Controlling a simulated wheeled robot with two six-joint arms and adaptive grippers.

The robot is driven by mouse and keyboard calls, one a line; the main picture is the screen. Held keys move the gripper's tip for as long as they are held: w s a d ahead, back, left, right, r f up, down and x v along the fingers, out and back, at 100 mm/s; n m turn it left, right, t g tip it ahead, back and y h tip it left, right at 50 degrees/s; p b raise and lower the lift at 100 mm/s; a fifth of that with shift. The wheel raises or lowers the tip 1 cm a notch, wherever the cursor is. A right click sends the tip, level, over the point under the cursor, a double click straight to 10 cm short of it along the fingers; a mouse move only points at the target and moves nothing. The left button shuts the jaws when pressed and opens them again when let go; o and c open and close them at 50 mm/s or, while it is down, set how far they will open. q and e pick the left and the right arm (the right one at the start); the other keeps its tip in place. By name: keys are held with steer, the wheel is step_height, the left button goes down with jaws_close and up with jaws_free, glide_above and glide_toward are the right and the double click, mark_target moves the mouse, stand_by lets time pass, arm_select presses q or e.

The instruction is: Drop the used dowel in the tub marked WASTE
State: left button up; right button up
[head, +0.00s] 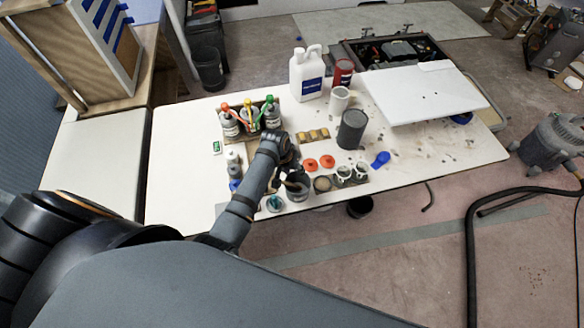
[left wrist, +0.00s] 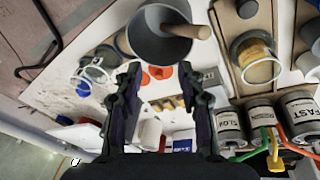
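A wooden dowel (left wrist: 188,31) leans in a grey round pot (left wrist: 152,47), one end sticking out over the rim, in the left wrist view. I can read no WASTE mark; a black tub (head: 360,207) shows partly under the table's front edge. My right gripper is not in view.
Bottles with red, yellow and green tops (head: 250,117) stand behind my left arm. A dark grey canister (head: 352,130), a white jug (head: 306,74) and handled cups (head: 351,174) crowd the table. A white panel (head: 425,92) lies to the right. The table's left end is clear.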

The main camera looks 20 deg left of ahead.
arm_select(q)
steer(key=v, duration=1.1)
steer(key=shift+r, duration=0.35)
steer(key=shift+s, duration=0.1)
